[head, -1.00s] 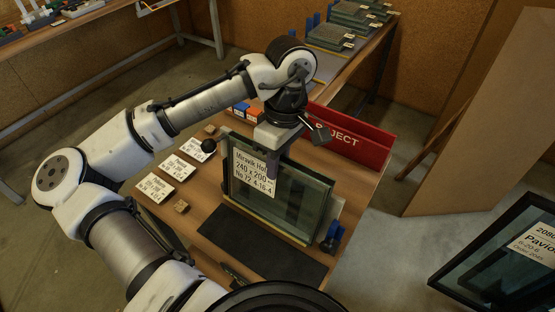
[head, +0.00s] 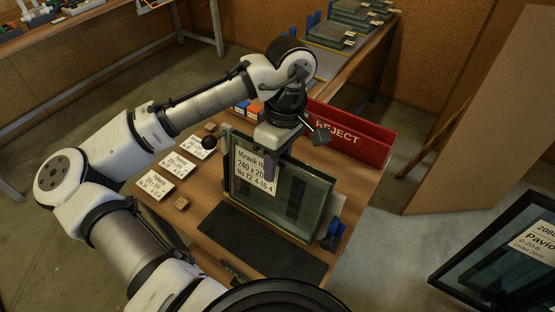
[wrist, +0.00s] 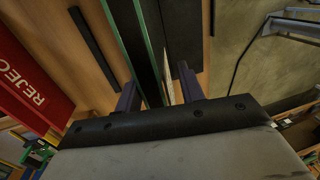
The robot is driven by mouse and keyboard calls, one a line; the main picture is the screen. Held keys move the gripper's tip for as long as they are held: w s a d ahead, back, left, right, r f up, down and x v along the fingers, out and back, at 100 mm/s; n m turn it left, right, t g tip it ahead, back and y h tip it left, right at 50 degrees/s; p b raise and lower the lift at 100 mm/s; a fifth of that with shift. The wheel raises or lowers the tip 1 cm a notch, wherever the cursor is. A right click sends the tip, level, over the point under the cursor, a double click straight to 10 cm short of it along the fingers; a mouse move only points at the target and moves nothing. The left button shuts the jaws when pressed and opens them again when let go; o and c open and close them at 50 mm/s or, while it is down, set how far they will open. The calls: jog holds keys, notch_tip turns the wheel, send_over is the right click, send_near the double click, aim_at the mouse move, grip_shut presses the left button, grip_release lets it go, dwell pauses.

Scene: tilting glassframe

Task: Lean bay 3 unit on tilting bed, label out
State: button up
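A dark glass unit (head: 303,205) stands on edge on the wooden table behind a black mat, close to upright. A white label (head: 252,172) reading "Miravik", "240 x 20…" is on its face towards the head camera. My gripper (head: 272,165) is at the unit's upper edge, one purple finger in front of the face and partly over the label. In the wrist view my gripper (wrist: 160,92) has its fingers on either side of the unit (wrist: 148,45), with a visible gap on the label side, so it looks open. I cannot tell which part is the tilting bed.
A red REJECT bin (head: 350,138) stands behind the unit. A blue piece (head: 334,235) is at its right edge. The black mat (head: 260,245) in front is bare. White cards (head: 156,184) lie left. Another framed pane (head: 500,265) leans at far right.

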jog(key=shift+o, duration=0.7)
jog(key=shift+f, duration=0.1)
notch_tip(320, 180, up, 14)
jog(key=w+d+b, duration=0.1)
jog(key=w, duration=0.1)
jog(key=shift+d+f, duration=0.15)
jog(key=shift+d, duration=0.05)
jog(key=shift+s+f, duration=0.1)
